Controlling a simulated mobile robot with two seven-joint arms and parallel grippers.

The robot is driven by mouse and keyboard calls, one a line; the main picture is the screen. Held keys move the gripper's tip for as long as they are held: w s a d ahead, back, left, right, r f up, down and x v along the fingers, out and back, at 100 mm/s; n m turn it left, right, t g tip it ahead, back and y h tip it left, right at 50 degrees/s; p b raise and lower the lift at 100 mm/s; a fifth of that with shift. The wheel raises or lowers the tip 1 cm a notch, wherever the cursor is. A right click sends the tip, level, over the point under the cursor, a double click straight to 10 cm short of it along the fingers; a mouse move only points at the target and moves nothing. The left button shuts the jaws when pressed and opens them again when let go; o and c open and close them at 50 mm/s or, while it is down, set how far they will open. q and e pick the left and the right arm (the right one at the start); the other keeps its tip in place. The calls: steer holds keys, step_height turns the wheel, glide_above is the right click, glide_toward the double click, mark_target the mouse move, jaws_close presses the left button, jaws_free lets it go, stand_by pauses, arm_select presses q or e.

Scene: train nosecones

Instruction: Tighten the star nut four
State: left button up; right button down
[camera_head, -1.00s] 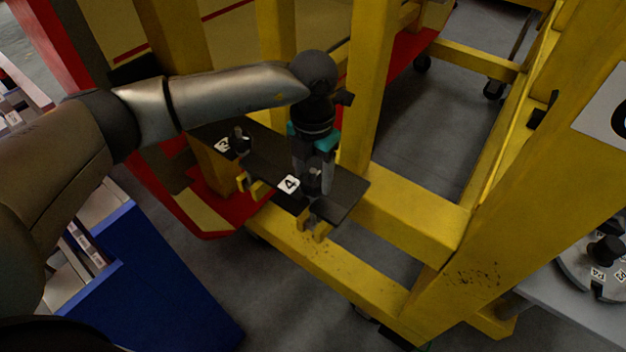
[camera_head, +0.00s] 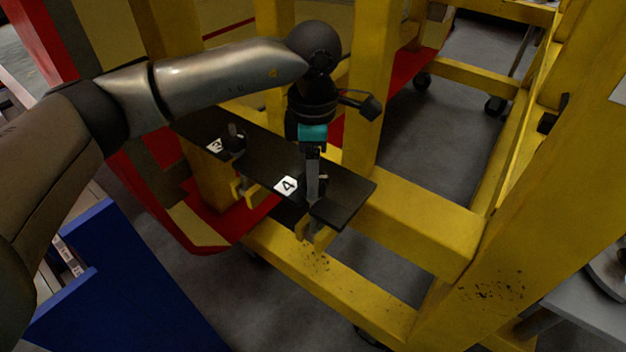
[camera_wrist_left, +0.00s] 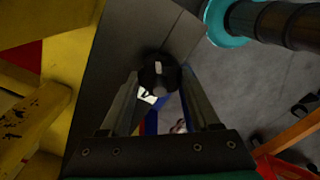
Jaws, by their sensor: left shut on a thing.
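A dark plate (camera_head: 265,162) on the yellow frame carries a white label with a 4 (camera_head: 287,186). My left gripper (camera_head: 313,194) points down onto the plate beside that label. In the left wrist view the star nut four (camera_wrist_left: 158,74) is a dark round knob with a light stud in its middle. It sits between the two fingertips of the left gripper (camera_wrist_left: 160,82), which are shut on it. In the head view the fingers mostly hide this nut, and they show nearly edge-on. My right gripper is in neither view.
Another star nut (camera_head: 235,145) stands on the plate by another numbered label (camera_head: 215,145). Yellow posts (camera_head: 371,90) and beams rise close behind and to the right of the gripper. A blue container (camera_head: 130,290) is at the lower left.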

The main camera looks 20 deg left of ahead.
arm_select(q)
steer(key=m+b, duration=0.2)
steer(key=m, duration=0.2)
steer(key=shift+m+b, duration=0.35)
steer(key=shift+m, duration=0.05)
steer(key=shift+r, duration=0.1)
stand_by(0.3)
steer(key=o, duration=1.4)
step_height(320, 180, up, 15)
steer(key=shift+r+p, duration=0.1)
steer(key=shift+p, duration=0.6)
